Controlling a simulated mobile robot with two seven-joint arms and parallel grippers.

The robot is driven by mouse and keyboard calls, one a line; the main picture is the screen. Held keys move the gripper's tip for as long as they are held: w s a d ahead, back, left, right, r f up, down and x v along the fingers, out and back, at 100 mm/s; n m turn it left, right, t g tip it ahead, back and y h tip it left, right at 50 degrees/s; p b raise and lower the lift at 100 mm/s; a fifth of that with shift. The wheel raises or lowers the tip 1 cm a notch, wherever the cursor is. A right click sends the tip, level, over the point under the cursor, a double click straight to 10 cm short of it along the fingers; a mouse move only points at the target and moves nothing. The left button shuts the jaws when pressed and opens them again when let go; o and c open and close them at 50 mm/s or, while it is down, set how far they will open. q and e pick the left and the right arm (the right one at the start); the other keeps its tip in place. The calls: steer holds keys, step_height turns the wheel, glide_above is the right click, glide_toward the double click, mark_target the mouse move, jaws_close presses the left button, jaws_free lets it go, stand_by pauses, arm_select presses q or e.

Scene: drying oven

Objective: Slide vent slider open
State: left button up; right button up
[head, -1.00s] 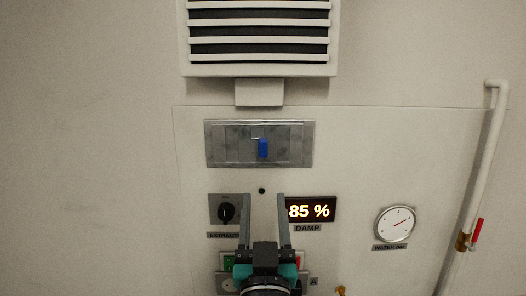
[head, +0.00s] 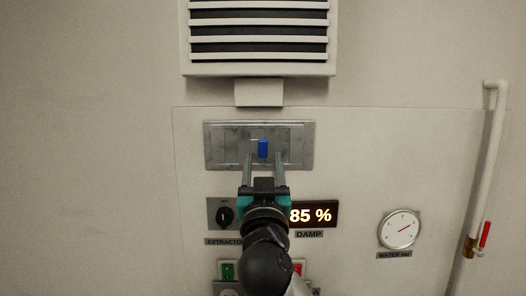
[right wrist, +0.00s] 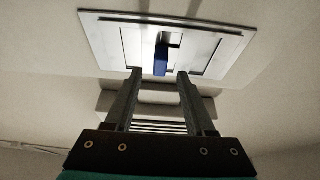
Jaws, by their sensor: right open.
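The vent slider is a grey metal plate (head: 218,145) on the wall panel with a small blue knob (head: 263,148) near its middle. In the right wrist view the blue knob (right wrist: 161,60) stands out from the plate (right wrist: 105,27), with a dark slot beside it. My right gripper (head: 263,156) is open, its two fingers pointing up at the plate, one on each side of the knob's lower end in the head view. In the right wrist view the fingertips (right wrist: 158,70) are either side of the knob's end, with gaps showing. My left gripper is not in view.
A louvred vent (head: 260,70) is above the plate. Below are an extractor dial (head: 224,215), a lit 85 % damp display (head: 312,215), and green (head: 227,269) and red buttons partly behind my arm. A gauge (head: 399,228) and a pipe (head: 480,180) with a red valve handle are at right.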

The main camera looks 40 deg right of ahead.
mark_target(263, 150)
steer(key=shift+p+x, duration=0.45)
steer(key=shift+x, duration=1.55)
steer(key=shift+f, duration=0.1)
jaws_close()
